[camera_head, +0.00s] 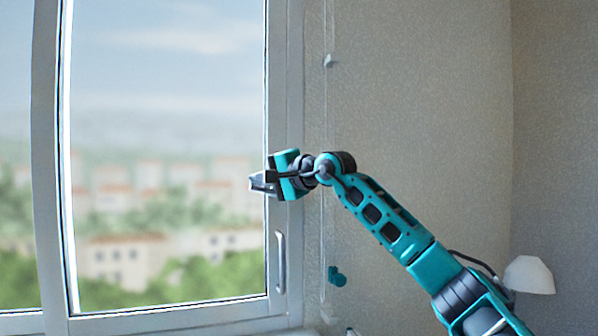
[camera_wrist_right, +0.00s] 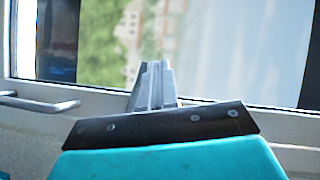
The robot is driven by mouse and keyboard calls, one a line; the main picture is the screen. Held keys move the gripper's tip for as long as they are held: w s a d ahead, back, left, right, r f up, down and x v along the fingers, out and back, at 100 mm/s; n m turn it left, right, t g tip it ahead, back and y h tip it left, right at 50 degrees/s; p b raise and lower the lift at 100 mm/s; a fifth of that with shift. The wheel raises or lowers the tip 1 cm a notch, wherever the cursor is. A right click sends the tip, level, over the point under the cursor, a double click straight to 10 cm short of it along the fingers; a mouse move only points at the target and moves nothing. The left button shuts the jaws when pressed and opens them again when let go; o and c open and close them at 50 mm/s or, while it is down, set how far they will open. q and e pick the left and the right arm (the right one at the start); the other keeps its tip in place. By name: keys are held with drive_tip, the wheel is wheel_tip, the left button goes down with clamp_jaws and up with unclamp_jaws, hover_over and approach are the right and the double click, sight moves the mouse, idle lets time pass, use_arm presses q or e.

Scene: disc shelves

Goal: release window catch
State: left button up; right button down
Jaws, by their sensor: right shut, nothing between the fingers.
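The window (camera_head: 165,160) has a white frame and fills the left of the head view. A grey vertical handle (camera_head: 281,262) sits on the frame's right upright and points down. The handle also shows at the left of the right wrist view (camera_wrist_right: 40,104). My right gripper (camera_head: 256,183) is shut and empty, above the handle and in front of the right edge of the glass. Its closed fingers (camera_wrist_right: 152,85) show in the wrist view, to the right of the handle and apart from it. My left gripper is not in view.
A thin cord with a small white piece (camera_head: 329,61) hangs on the wall right of the window. A small teal knob-like thing (camera_head: 336,276) is low on the wall. A white lampshade (camera_head: 529,275) stands at the right. The upper wall is clear.

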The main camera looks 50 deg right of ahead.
drive_tip(key=s+r+b, duration=0.1)
drive_tip(key=s+b, duration=0.3)
drive_tip(key=s, duration=0.8)
drive_tip(key=shift+s+d+r, duration=0.35)
drive_tip(key=shift+d+r, duration=0.05)
